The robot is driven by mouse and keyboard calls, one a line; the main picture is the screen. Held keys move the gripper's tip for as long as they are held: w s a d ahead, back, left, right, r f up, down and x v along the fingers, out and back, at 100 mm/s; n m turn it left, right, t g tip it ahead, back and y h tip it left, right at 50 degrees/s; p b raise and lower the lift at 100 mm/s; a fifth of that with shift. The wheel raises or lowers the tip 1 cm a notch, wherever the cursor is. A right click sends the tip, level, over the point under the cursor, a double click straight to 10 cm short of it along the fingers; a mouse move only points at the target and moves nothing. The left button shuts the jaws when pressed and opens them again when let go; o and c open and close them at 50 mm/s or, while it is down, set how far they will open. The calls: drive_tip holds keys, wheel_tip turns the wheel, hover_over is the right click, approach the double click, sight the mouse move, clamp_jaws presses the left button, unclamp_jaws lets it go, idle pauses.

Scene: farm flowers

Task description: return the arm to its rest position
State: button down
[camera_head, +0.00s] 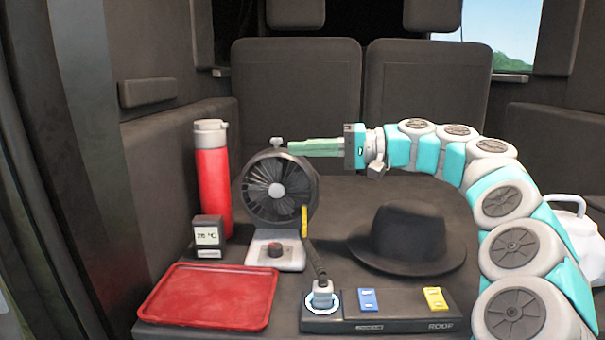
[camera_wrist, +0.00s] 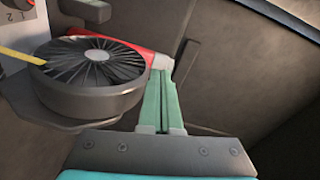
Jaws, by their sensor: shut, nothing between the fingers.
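My gripper (camera_head: 292,147) is shut and empty, its green fingers pressed together and pointing left. In the head view my arm curves up from the lower right over the table, and the fingertips are close to the top of the black fan (camera_head: 275,190). I cannot tell whether they touch it. In the wrist view my gripper's fingers (camera_wrist: 163,75) are together beside the fan (camera_wrist: 85,98), and part of the red bottle (camera_wrist: 135,58) shows beyond the fingertips.
On the table stand a red bottle (camera_head: 213,190), a small display (camera_head: 207,238), a red tray (camera_head: 212,297), a black hat (camera_head: 408,238) and a control panel (camera_head: 395,310) with a plug (camera_head: 322,294). Two seat backs (camera_head: 296,92) rise behind. A white jug (camera_head: 575,215) is at right.

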drive_tip(key=s+a+f+n+g+h, duration=0.1)
drive_tip(key=s+a+f+h, duration=0.25)
drive_tip(key=s+f, duration=0.5)
drive_tip(key=s+a+f+g+h, duration=0.25)
drive_tip(key=s+f+h, duration=0.2)
drive_tip(key=s, duration=0.65)
drive_tip(key=s+d+f+m+h, duration=0.2)
drive_tip(key=s+d+f+h, duration=0.7)
drive_tip(key=s+d+f, duration=1.1)
wheel_tip(320, 180, down, 3)
drive_tip(key=s, duration=0.2)
drive_tip(key=shift+s+d+r, duration=0.15)
drive_tip(key=shift+s+d, duration=0.2)
